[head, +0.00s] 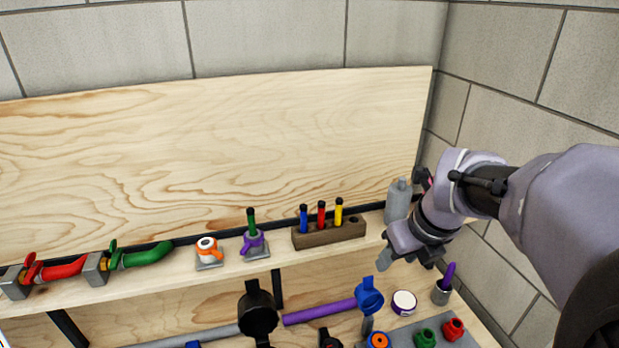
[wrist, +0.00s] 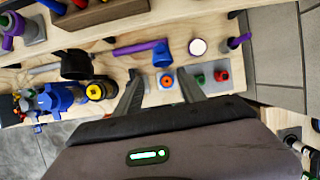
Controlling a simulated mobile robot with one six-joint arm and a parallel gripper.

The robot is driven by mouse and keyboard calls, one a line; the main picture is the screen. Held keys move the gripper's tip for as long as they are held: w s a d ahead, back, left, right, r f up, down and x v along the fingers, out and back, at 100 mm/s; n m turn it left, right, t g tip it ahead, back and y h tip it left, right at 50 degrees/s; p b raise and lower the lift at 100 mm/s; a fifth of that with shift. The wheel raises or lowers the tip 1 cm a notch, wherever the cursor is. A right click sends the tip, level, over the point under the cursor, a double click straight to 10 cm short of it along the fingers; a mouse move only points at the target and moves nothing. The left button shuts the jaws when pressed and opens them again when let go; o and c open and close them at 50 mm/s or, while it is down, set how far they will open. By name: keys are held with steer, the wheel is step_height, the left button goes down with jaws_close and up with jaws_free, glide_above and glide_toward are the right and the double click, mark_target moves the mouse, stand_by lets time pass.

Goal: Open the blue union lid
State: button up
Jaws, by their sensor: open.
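A blue fitting (head: 369,296) with a raised tab sits at the right end of a purple pipe on the lower shelf. It also shows in the wrist view (wrist: 161,53), just beyond my fingertips. It looks like the blue union, and I cannot tell clearly where its lid parts from its body. My gripper (head: 408,262) is open and empty, above and slightly right of the blue fitting in the head view, apart from it. In the wrist view my two fingers (wrist: 158,76) reach toward the fitting, with a blue piece with an orange ring (wrist: 167,80) showing between them.
The purple pipe (head: 320,312) runs left to a black fitting (head: 258,312). A white round jar (head: 404,302), a purple-handled cup (head: 441,292), and green (head: 425,338) and red knobs (head: 453,329) stand to the right. The upper shelf holds a wooden marker block (head: 329,234) and a grey bottle (head: 397,203).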

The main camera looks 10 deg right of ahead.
steer(key=s+a+f+n+y+b, duration=0.1)
steer(key=s+a+n, duration=0.45)
steer(key=n, duration=0.45)
steer(key=s+a+n+t+b, duration=0.1)
steer(key=s+a+n, duration=0.3)
steer(key=a+n, duration=0.5)
steer(key=s+a+f+n+y+b, duration=0.1)
steer(key=s+a+n, duration=0.35)
steer(key=n, duration=0.75)
steer(key=n+g+h+p, duration=0.1)
steer(key=n+h, duration=0.1)
steer(key=n, duration=0.3)
glide_above(369, 278)
steer(key=s, duration=0.6)
steer(key=b+x, duration=0.6)
steer(key=x, duration=1)
steer(key=shift+s+d, duration=0.1)
jaws_close()
